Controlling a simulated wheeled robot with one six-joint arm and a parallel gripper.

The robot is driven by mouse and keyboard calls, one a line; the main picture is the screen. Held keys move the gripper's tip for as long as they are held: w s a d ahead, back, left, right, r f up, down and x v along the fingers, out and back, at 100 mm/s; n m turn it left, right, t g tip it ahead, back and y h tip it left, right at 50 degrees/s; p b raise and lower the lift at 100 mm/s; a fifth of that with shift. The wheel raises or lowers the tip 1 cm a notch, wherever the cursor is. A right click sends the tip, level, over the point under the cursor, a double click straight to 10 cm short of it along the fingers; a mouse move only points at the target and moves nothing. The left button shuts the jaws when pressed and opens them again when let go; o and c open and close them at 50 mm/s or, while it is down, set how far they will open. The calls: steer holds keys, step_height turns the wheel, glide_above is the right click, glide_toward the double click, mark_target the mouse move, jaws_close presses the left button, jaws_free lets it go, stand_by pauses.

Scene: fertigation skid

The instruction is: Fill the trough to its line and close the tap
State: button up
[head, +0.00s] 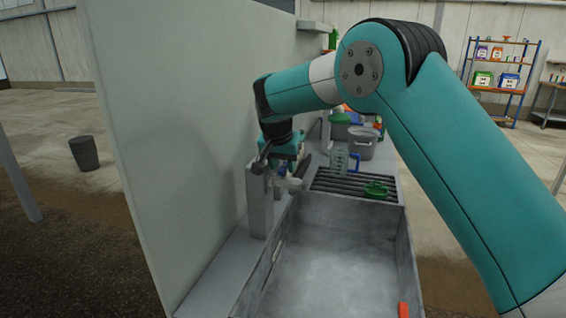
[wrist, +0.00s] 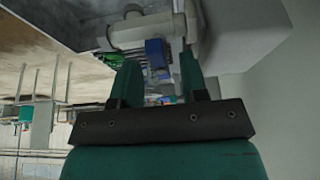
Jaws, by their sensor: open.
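The grey trough (head: 408,255) fills the lower middle of the head view. Its floor looks grey and mottled; I cannot tell whether water stands in it. A small pale mark shows on its left inner wall, too small to read. The tap (head: 296,184) is a pale pipe fitting by a grey post at the trough's back left. In the wrist view, the tap body (wrist: 140,33) carries a blue handle (wrist: 155,53). My gripper (head: 283,165) is at the tap, partly hiding it. Its open fingers (wrist: 160,75) are on either side of the blue handle, with no clear contact.
A slatted rack (head: 335,185) behind the trough holds a clear jug (head: 339,161) and a green item (head: 375,190). A grey bucket (head: 361,144) stands behind. A tall panel (head: 170,130) closes the left side. An orange piece (head: 403,310) is at the trough's right wall.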

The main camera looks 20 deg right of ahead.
steer(key=shift+c, duration=0.2)
jaws_close()
steer(key=shift+n, duration=0.3)
steer(key=n, duration=0.1)
steer(key=n+y, duration=0.1)
steer(key=n, duration=0.1)
steer(key=n+t+y+b, duration=0.1)
steer(key=n, duration=0.1)
steer(key=shift+d, duration=0.25)
steer(key=n+y, duration=0.1)
steer(key=n, duration=0.3)
steer(key=shift+d+n+y, duration=0.15)
steer(key=shift+n+y, duration=0.15)
steer(key=shift+y, duration=0.1)
steer(key=shift+n+g+y+p, duration=0.3)
steer(key=shift+n+y+p, duration=0.15)
steer(key=shift+n, duration=0.75)
